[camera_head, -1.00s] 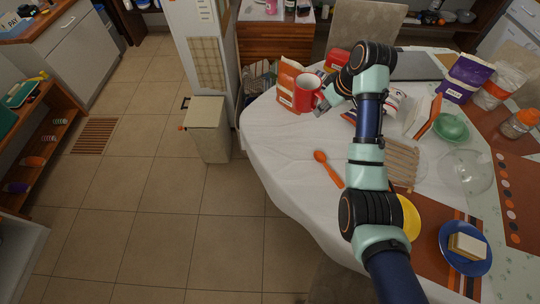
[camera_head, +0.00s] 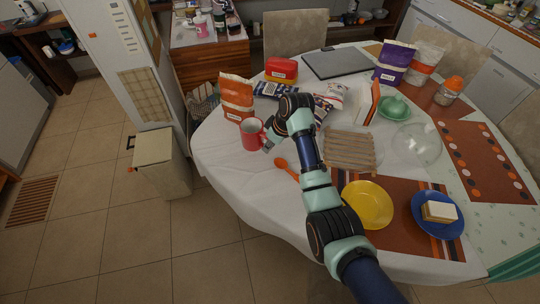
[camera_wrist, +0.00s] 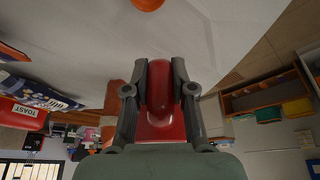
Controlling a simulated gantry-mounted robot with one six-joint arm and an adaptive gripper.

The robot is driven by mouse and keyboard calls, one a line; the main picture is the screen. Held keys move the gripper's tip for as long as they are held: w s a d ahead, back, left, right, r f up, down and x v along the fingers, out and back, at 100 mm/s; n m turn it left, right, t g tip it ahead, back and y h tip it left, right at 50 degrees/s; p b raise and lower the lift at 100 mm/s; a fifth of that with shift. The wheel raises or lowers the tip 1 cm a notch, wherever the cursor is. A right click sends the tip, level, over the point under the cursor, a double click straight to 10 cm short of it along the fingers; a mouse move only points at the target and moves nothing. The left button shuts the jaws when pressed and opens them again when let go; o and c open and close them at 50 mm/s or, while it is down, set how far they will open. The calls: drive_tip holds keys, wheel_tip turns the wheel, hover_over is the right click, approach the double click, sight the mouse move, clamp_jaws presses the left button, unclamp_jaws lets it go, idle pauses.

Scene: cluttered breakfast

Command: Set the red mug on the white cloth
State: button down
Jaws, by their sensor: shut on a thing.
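The red mug (camera_head: 253,134), with a pale inside, is upright near the left edge of the white cloth (camera_head: 222,158), in front of the orange bag. My gripper (camera_head: 268,142) comes at it from the right. In the wrist view my gripper (camera_wrist: 158,70) is shut on the red mug (camera_wrist: 160,128), with a rounded red part between its two fingers. The white cloth also shows in the wrist view (camera_wrist: 85,45). The mug's base is low over the cloth; I cannot tell whether it touches.
The orange bag (camera_head: 236,97) stands just behind the mug. An orange spoon (camera_head: 286,168) lies to the right in front. A dark blue packet (camera_head: 270,90) and a red toast pack (camera_head: 281,70) are farther back. Cloth left and front of the mug is clear.

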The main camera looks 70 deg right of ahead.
wheel_tip(320, 180, down, 6)
drive_tip(key=shift+r+b, duration=0.2)
drive_tip(key=shift+b, duration=0.75)
drive_tip(key=shift+r, duration=0.15)
drive_tip(key=c, duration=1)
unclamp_jaws()
drive_tip(key=shift+f, duration=0.2)
drive_tip(key=shift+r, duration=0.1)
drive_tip(key=p+v, duration=0.4)
drive_tip(key=v, duration=0.8)
drive_tip(key=shift+p, duration=0.35)
